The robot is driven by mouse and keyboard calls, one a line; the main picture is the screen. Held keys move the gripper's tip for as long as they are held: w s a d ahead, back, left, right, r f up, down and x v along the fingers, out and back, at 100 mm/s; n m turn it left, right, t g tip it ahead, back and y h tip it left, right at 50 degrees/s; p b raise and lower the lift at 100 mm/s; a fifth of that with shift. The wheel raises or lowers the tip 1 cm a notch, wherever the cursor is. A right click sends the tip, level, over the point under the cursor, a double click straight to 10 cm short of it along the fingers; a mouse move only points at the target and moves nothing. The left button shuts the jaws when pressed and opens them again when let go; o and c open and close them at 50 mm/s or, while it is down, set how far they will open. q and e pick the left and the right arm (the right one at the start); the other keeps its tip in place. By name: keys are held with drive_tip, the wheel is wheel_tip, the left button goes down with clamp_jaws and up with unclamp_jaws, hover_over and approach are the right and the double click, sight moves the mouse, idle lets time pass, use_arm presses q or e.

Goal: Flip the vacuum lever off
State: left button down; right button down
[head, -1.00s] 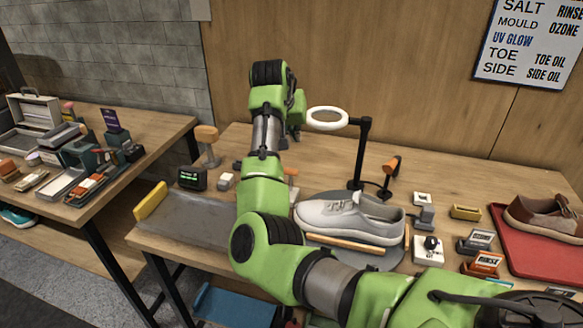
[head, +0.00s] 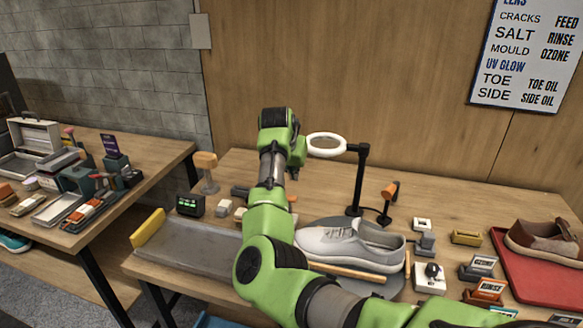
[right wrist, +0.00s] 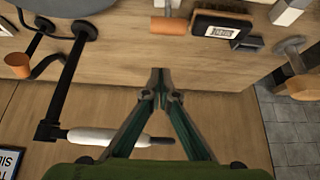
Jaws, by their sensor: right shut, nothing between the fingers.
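My right gripper (head: 294,173) hangs low over the back of the table, left of the ring lamp. In the right wrist view its fingertips (right wrist: 160,74) meet with nothing between them, above bare wood. An orange cylindrical handle on a pale post (right wrist: 170,26) lies beyond the fingertips, apart from them; it may be the vacuum lever. In the head view my arm mostly hides it. A second orange cylinder (right wrist: 17,65) on a bent black arm stands by the lamp base; it shows in the head view (head: 390,189). No label tells which is the lever. My left gripper is out of view.
The ring lamp (head: 327,145) on its black post stands close right of my gripper. A grey-white sneaker (head: 352,246) sits in front. A labelled brush (right wrist: 222,22) and a wooden-topped stand (head: 206,161) are left. Bare wood lies under my fingers.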

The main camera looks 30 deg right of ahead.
drive_tip(key=f, duration=0.1)
drive_tip(key=a+f+p, duration=0.1)
drive_tip(key=f, duration=0.1)
drive_tip(key=s+f+p, duration=0.1)
drive_tip(key=shift+a+f, duration=0.15)
drive_tip(key=shift+f, duration=0.1)
idle(0.4)
